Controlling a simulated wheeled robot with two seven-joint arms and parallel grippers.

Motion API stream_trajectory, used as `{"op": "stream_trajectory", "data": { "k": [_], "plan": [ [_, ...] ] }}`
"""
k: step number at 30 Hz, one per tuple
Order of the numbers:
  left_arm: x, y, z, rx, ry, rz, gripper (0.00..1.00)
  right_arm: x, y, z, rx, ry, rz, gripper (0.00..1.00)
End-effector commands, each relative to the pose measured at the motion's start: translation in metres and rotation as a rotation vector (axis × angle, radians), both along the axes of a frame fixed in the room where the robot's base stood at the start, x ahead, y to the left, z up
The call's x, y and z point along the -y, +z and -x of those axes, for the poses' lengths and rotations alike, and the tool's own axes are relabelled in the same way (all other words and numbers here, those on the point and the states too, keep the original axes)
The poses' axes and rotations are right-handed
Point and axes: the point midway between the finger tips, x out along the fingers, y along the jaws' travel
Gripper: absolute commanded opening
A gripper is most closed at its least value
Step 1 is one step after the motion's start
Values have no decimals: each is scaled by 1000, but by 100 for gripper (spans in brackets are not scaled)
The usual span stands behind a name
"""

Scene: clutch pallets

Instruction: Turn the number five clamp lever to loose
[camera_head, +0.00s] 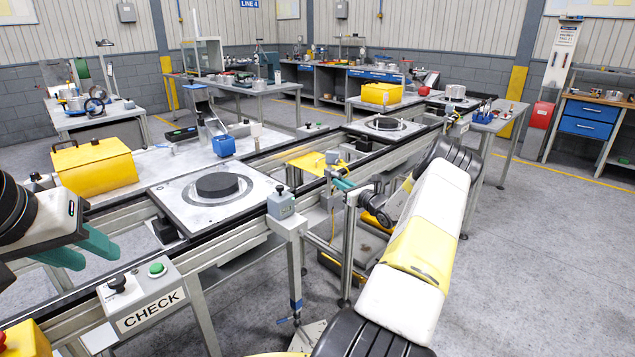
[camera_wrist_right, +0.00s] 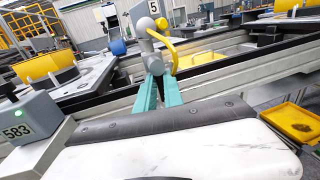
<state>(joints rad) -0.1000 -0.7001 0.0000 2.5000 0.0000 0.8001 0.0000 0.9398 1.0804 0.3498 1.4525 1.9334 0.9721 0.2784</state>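My left gripper (camera_head: 83,250) is open and empty above the line at left.
A pallet (camera_head: 171,197) with a dark disc (camera_head: 217,185) sits on the conveyor. A yellow tray (camera_wrist_right: 297,123) is right of my right gripper. Open floor lies at right.

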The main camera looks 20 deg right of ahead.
Motion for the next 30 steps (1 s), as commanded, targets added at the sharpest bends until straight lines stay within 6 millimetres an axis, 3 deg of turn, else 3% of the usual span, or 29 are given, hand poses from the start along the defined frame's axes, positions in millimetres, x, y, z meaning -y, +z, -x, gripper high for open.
{"op": "stream_trajectory", "data": {
  "k": [17,30],
  "plan": [
    [0,0,0,0,0,0,36,2,3,-1,35,-1,61,0],
    [0,0,0,0,0,0,36,9,4,-4,172,-2,390,0]
  ]
}}
